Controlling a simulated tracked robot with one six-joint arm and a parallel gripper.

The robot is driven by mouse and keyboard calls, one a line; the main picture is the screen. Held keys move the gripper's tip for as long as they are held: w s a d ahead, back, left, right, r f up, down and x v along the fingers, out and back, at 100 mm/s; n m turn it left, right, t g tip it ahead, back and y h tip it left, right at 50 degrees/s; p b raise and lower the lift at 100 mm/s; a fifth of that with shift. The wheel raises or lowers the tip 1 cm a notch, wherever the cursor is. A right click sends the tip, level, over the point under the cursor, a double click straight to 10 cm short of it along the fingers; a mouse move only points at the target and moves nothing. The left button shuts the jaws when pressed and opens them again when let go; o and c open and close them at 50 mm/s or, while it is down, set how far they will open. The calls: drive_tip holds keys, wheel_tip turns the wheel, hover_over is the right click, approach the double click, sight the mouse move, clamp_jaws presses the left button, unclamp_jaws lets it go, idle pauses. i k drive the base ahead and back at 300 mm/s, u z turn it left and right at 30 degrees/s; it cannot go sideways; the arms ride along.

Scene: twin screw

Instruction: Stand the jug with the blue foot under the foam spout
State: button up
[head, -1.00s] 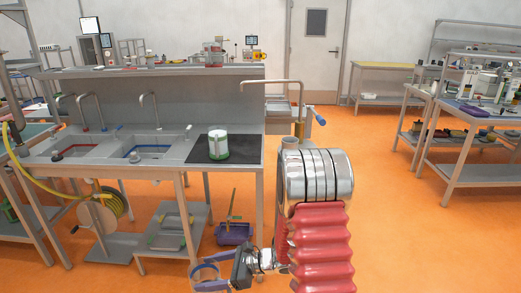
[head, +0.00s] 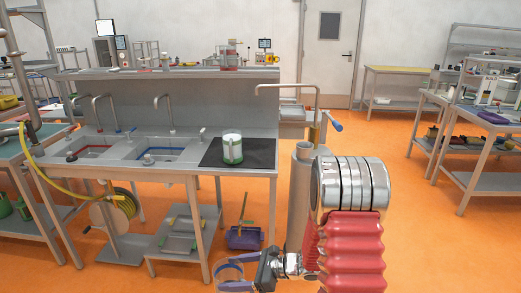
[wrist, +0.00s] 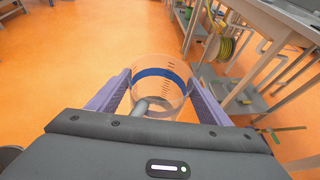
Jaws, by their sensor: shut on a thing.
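My gripper (wrist: 152,98) is shut on a clear jug (wrist: 160,99) with measuring marks and a blue band, held between its purple fingers. The jug (head: 230,273) also shows low in the head view, partly hidden by my gripper (head: 236,274), in front of the bench and below its top. I cannot tell which is the foam spout.
A white container with a green base (head: 232,150) stands on a black mat (head: 256,152) on the bench. A yellow hose (head: 40,165) hangs at the left. Orange floor (head: 400,240) is open at the right.

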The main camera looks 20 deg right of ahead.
sight(256, 151)
drive_tip(key=z, duration=0.05)
drive_tip(key=i, duration=0.95)
drive_tip(key=u, duration=0.1)
